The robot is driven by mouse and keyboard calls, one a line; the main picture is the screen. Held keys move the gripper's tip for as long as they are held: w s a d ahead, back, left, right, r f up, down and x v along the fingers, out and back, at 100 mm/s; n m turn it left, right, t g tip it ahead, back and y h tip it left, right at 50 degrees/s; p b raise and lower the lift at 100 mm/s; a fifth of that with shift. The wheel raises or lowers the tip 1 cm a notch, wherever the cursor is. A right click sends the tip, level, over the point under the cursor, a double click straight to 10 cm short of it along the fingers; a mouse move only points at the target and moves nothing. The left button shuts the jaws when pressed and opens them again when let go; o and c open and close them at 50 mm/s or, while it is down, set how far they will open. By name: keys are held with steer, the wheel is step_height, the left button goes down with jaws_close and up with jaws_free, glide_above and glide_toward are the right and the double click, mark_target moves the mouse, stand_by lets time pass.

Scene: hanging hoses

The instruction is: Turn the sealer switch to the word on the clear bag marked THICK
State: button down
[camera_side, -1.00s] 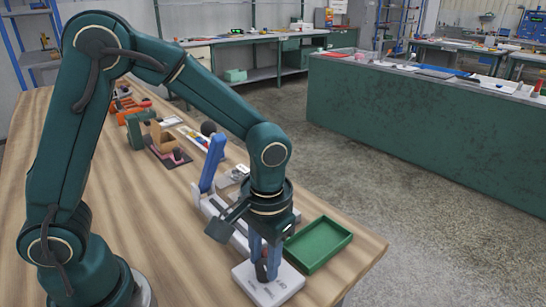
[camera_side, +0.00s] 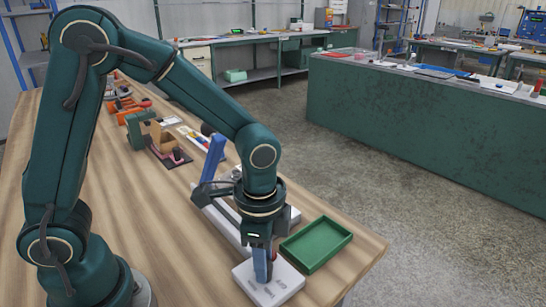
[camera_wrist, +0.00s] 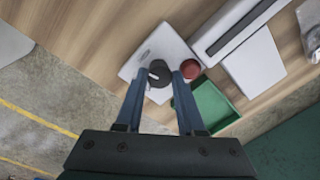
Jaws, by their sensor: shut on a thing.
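The sealer switch is a dark round knob (camera_wrist: 159,73) on a white box (camera_wrist: 147,47). The box (camera_side: 291,280) also shows in the side view, at the table's front corner, with small unreadable markings. My gripper (camera_wrist: 160,77) points down with its two blue fingers shut on the knob, one on each side. In the side view my gripper (camera_side: 262,279) stands over the box, its fingers seen nearly edge-on and hiding most of the knob. The sealer, a long white body (camera_wrist: 236,27) with a raised blue lever (camera_side: 213,160), lies behind the box. I cannot make out the word THICK.
A red round button (camera_wrist: 190,70) sits on the box close beside one finger. A green tray (camera_side: 317,246) is right of the box. A clear-looking item (camera_wrist: 312,40) is at the wrist view's right edge. Other tools and fixtures lie farther back along the table.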

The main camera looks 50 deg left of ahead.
steer(key=shift+s+m, duration=0.1)
steer(key=shift+m, duration=1.4)
steer(key=c, duration=0.5)
jaws_free()
steer(key=shift+r, duration=0.15)
steer(key=shift+s+r, duration=0.1)
steer(key=shift+r, duration=2.3)
